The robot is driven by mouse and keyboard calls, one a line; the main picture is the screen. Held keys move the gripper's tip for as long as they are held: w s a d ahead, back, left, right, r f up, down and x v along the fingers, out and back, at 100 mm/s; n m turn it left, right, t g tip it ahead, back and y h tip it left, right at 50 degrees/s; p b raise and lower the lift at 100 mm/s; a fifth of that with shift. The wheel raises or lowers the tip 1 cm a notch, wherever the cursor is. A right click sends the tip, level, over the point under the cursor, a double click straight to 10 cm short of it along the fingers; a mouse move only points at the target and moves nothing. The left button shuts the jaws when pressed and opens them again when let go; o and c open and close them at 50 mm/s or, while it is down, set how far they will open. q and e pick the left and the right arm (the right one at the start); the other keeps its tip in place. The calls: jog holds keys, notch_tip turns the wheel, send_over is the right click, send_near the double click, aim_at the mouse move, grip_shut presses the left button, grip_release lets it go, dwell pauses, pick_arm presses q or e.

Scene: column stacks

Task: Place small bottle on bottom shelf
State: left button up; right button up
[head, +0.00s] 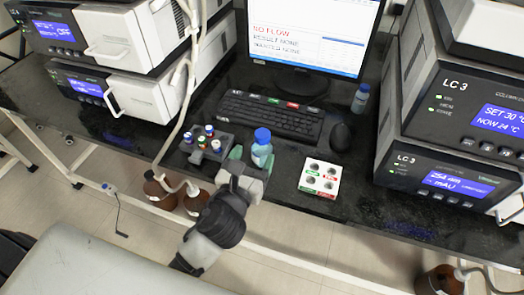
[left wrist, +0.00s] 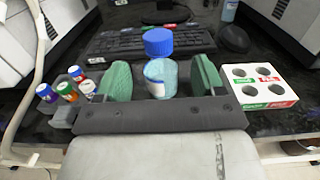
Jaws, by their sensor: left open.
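A small clear bottle with a blue cap (head: 262,148) stands upright on the dark bench near its front edge. It also shows in the left wrist view (left wrist: 160,76). My left gripper (head: 254,163) is open, with its green-padded fingers on either side of this bottle. In the left wrist view the bottle is between the pads (left wrist: 161,82), with gaps visible on both sides. A second small bottle (head: 360,98) stands beside the monitor. My right gripper is not in view. I cannot make out a bottom shelf clearly.
A vial rack (head: 220,157) with coloured caps is left of the gripper. A white four-hole block (head: 320,178) is to its right. A keyboard (head: 270,119), mouse (head: 340,136) and monitor (head: 310,40) stand behind. Brown bottles (head: 158,190) are below the bench edge.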

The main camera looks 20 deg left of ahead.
aim_at(260, 141)
pick_arm(q)
jog(key=w, duration=0.7)
jog(key=shift+w+r, duration=0.1)
grip_shut()
dwell(0.3)
